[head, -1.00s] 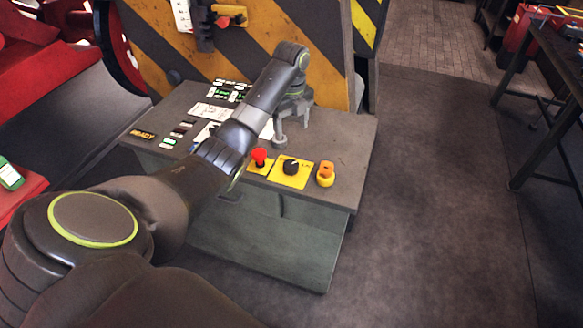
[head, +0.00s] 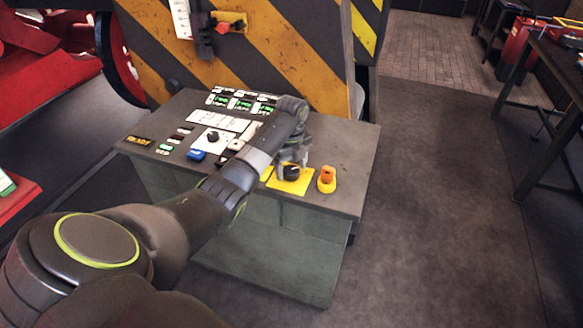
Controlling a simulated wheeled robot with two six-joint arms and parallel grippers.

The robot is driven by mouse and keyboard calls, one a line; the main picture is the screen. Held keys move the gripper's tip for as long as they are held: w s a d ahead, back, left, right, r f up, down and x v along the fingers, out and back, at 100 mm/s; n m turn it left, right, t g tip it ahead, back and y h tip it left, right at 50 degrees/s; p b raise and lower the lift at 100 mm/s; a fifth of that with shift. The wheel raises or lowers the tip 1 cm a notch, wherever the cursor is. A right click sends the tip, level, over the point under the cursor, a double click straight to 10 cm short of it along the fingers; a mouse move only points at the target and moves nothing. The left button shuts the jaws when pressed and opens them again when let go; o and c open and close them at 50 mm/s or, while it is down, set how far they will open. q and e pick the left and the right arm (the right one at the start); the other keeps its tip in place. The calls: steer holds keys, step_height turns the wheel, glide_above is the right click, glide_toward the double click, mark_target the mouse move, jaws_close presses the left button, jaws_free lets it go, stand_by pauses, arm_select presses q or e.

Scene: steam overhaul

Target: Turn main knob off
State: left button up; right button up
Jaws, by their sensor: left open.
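The control desk (head: 345,150) has a black knob (head: 292,173) on a square yellow plate (head: 293,187) near its front edge. My left gripper (head: 290,168) is open and points down at this black knob, with its fingers around or just behind it. I cannot tell whether they touch it. The arm hides the left part of the yellow plate and the red button that showed beside it. A smaller black knob (head: 212,136) sits on a white plate further left. My right gripper is not in view.
An orange switch on a yellow base (head: 327,180) stands close to the right of the yellow plate. Green displays (head: 243,104) and a blue button (head: 196,155) lie to the left. A striped panel (head: 260,50) rises behind the desk.

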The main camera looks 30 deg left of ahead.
arm_select(q)
steer(key=shift+f, duration=0.35)
